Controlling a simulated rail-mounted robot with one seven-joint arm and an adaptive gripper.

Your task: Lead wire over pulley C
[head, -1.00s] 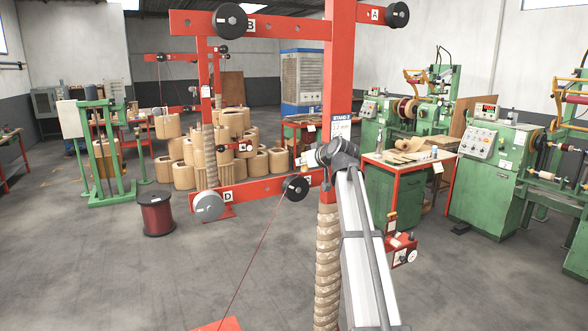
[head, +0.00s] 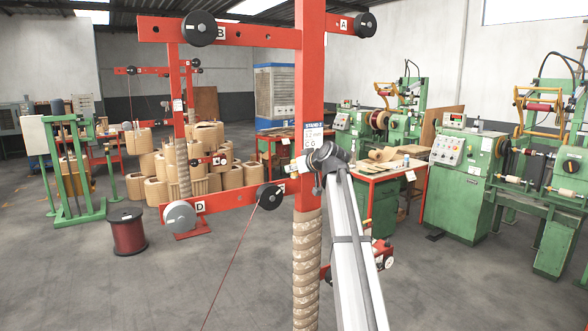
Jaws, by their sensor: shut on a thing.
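The red winding stand (head: 309,80) rises in the middle of the head view. Black pulley C (head: 270,197) sits on its lower crossbar, left of the post; its label is mostly hidden. A thin dark red wire (head: 228,268) runs from the bottom of the picture up to the left side of this pulley. My gripper (head: 293,168) is small and partly hidden by my wrist, just above and right of the pulley, in front of the post. It is shut on the wire, though the stretch between pulley and fingers is too thin to make out.
Pulley A (head: 365,25) and pulley B (head: 199,29) sit on the upper crossbar, and grey pulley D (head: 180,215) at the lower left. A dark red wire spool (head: 127,232) stands on the floor. Green winding machines (head: 470,180) stand at right.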

